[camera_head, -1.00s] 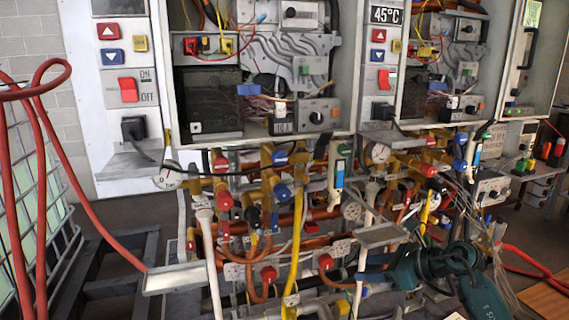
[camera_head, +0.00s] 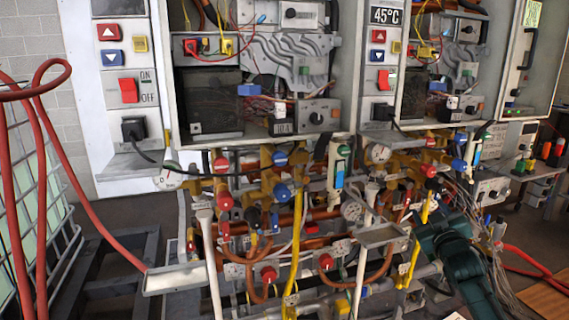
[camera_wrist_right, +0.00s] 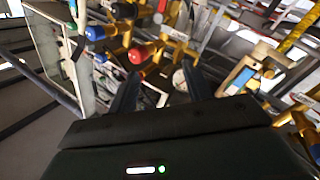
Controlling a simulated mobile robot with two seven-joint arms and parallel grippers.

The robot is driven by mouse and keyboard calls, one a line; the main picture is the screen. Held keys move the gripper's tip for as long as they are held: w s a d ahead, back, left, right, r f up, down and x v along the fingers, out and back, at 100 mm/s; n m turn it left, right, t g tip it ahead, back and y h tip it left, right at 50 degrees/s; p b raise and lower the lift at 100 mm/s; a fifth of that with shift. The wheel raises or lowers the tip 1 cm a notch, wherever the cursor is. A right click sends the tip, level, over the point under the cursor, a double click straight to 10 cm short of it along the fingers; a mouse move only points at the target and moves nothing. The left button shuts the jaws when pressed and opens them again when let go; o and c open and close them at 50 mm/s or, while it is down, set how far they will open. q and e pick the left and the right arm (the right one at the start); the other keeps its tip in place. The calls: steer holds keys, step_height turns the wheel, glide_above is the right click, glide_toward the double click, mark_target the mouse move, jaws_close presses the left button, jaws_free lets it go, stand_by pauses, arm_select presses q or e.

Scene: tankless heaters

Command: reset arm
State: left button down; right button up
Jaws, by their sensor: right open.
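My right arm shows at the lower right of the head view as a dark teal forearm, with its wrist and right gripper (camera_head: 442,232) in front of the pipes under the second heater. The fingers are hard to make out there. In the right wrist view, the two dark fingers of the right gripper (camera_wrist_right: 158,92) stand apart with nothing held between them. Beyond them are blurred valves and pipes, with a red knob (camera_wrist_right: 141,53) and a blue knob (camera_wrist_right: 96,32). I cannot tell whether the fingers touch any pipe. My left gripper is not in view.
Open-fronted heaters hang on the wall, with a red switch (camera_head: 129,90) on the left one. Dense pipes, a yellow hose (camera_head: 295,245) and a metal tray (camera_head: 173,279) lie below. A red hose (camera_head: 85,205) loops at left. Loose cables hang near my right arm.

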steer(key=s+a+f+g+y, duration=0.2)
steer(key=s+a+f, duration=0.5)
steer(key=f, duration=0.4)
steer(key=s+a+f+g+y, duration=0.15)
steer(key=s+a+f, duration=0.35)
steer(key=s+f, duration=0.55)
steer(key=s+a+f+g, duration=0.1)
steer(key=s+a+f, duration=0.1)
steer(key=s, duration=0.5)
steer(key=s+a+f+m+g+y, duration=0.1)
steer(key=s+a+f+g, duration=0.1)
steer(key=s+a, duration=0.2)
steer(key=s+a+f+g+y, duration=0.1)
steer(key=s+a+f, duration=0.2)
steer(key=s, duration=0.8)
steer(key=shift+a+m, duration=0.2)
steer(key=shift+m, duration=0.2)
steer(key=shift+s, duration=0.1)
